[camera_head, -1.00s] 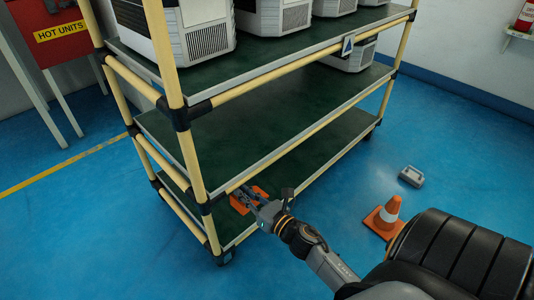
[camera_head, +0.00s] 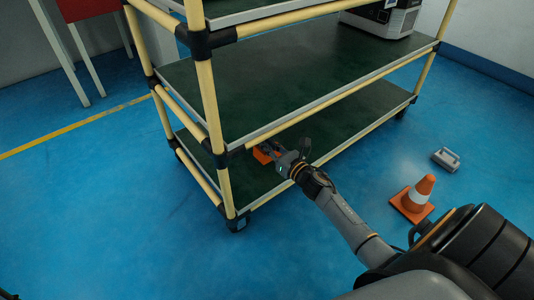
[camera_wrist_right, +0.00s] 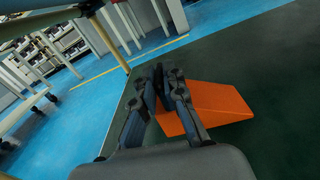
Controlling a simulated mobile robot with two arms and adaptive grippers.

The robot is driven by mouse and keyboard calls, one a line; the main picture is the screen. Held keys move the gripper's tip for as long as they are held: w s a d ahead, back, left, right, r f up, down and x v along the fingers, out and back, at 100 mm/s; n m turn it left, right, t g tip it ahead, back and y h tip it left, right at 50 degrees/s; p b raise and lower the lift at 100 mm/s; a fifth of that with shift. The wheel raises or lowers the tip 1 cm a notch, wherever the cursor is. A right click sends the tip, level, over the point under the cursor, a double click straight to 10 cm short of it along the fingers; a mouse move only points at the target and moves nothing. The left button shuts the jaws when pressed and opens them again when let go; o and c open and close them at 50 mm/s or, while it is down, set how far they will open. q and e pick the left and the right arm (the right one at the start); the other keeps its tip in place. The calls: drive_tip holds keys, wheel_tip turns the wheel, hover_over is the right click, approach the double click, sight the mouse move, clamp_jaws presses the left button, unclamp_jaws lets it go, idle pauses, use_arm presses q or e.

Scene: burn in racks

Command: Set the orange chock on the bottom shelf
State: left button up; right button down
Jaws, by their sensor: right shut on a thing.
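The orange chock (camera_head: 263,155) is at the near edge of the rack's bottom shelf (camera_head: 330,132), partly hidden behind my right gripper (camera_head: 274,153). In the right wrist view the chock (camera_wrist_right: 222,101) is a wedge over the dark green shelf surface (camera_wrist_right: 285,65). My right gripper (camera_wrist_right: 163,82) is shut on it there, its two fingers close together at the chock's left end. I cannot tell for sure whether the chock's underside touches the shelf.
The middle shelf (camera_head: 290,70) hangs above the gripper, and a yellow rack post (camera_head: 212,105) stands to its left. A traffic cone (camera_head: 418,193) and a grey object (camera_head: 446,158) are on the blue floor at right. The bottom shelf is otherwise bare.

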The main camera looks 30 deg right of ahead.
sight(261, 156)
wheel_tip(261, 156, down, 3)
drive_tip(key=shift+r+b, duration=0.15)
drive_tip(key=shift+b, duration=0.75)
drive_tip(key=shift+r, duration=0.1)
drive_tip(key=c, duration=1.4)
unclamp_jaws()
drive_tip(key=shift+s, duration=0.1)
